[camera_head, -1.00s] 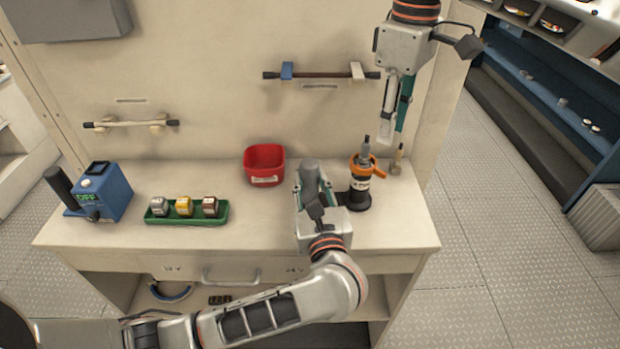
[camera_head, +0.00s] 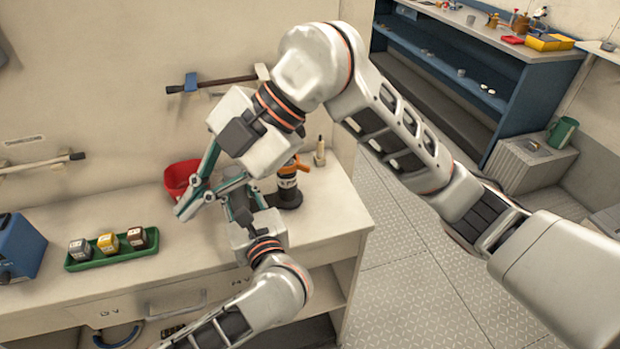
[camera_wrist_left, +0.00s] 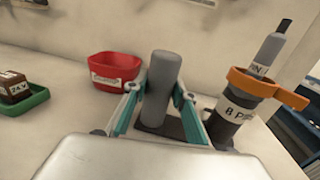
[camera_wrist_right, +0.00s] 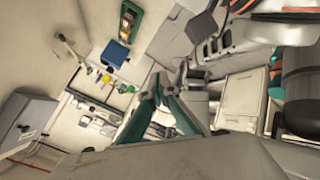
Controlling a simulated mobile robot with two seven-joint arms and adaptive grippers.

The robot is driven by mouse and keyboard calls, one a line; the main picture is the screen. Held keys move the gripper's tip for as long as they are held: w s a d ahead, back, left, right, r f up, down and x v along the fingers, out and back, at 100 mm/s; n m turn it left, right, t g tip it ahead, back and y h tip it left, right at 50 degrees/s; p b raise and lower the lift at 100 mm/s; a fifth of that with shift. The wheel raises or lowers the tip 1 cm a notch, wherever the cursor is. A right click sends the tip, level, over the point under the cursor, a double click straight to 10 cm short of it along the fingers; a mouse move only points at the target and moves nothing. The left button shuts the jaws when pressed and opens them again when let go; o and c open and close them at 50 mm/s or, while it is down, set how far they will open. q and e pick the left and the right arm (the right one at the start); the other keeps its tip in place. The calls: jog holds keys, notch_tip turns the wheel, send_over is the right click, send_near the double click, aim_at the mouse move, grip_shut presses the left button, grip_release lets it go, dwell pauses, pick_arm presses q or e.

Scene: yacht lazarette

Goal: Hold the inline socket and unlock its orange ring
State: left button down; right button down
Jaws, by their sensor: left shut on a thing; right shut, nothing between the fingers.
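The inline socket (camera_head: 289,190) is a dark upright body with a white label. Its orange ring (camera_head: 297,166) has a side lever, and a grey plug (camera_wrist_left: 270,50) stands out of its top. My left gripper (camera_head: 241,192) is shut on a grey upright cylinder (camera_wrist_left: 160,88), just left of the ringed body. A dark base shows below both; I cannot tell whether they are joined. My right gripper (camera_head: 190,206) is shut and empty, its fingers pointing down-left over the bench, left of the ring and apart from it. Its closed fingers also show in the right wrist view (camera_wrist_right: 157,84).
A red bin (camera_head: 178,180) stands behind my right fingers. A green tray (camera_head: 112,262) with three small blocks and a blue box (camera_head: 20,245) lie left. The bench front is partly clear.

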jog(key=w+d+f+m+t+y, duration=0.1)
jog(key=d+f+t, duration=0.4)
jog(key=d, duration=0.6)
jog(key=w+d+f+m+t+y, duration=0.1)
jog(key=d+f+t, duration=0.3)
jog(key=d+t, duration=0.6)
jog(key=shift+w+d+f+m+y, duration=0.3)
jog(key=shift+d+f+m+y, duration=0.1)
jog(key=shift+d+y, duration=0.15)
